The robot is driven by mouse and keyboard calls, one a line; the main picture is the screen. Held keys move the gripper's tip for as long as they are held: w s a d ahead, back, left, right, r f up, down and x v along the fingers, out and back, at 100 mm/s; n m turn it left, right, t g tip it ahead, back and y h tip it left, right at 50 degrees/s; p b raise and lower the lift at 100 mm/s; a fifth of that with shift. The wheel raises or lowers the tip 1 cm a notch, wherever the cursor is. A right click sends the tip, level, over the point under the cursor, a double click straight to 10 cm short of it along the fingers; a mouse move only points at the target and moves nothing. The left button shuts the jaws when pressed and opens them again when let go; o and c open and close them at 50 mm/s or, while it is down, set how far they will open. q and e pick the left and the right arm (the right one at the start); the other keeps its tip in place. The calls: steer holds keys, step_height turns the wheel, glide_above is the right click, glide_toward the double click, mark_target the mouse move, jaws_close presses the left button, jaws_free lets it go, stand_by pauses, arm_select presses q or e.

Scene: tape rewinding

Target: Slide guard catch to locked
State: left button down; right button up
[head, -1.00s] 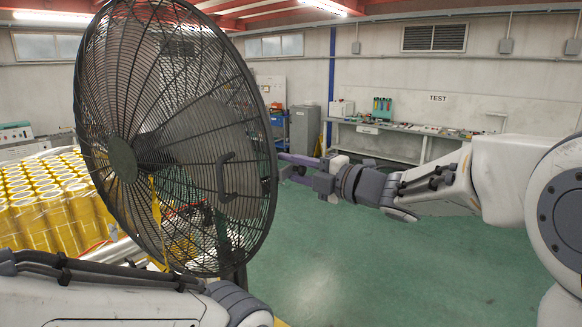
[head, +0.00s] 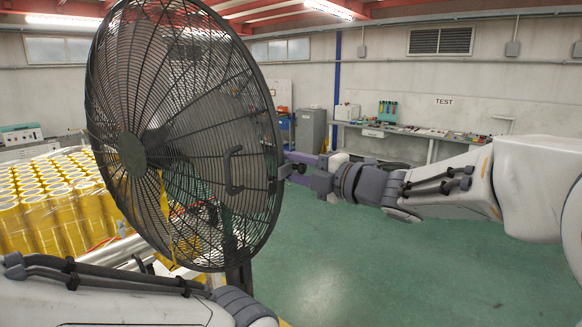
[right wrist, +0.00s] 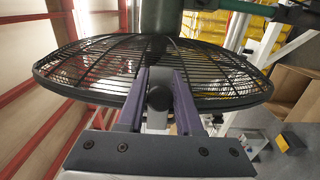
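The round black wire guard of a big fan (head: 185,70) fills the left of the head view, with a curved handle (head: 230,170) on its face. The guard catch shows as a dark round knob (right wrist: 159,97) in the right wrist view, close in front of the guard's rim. My right gripper (right wrist: 160,85) has one purple finger on each side of the knob, and both appear to touch it. In the head view my right gripper (head: 292,168) is at the guard's right rim. My left arm crosses the lower left; its gripper is not visible.
Rows of yellow rolls (head: 50,205) stand behind the fan on the left. A workbench (head: 400,132) with tools and a grey cabinet (head: 311,130) stand along the back wall. The green floor (head: 400,270) right of the fan is clear.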

steer(key=shift+o, duration=1)
steer(key=shift+s, duration=0.1)
steer(key=shift+d, duration=0.1)
steer(key=shift+d, duration=0.15)
steer(key=b+v, duration=0.4)
steer(key=v, duration=0.6)
steer(key=shift+s, duration=0.1)
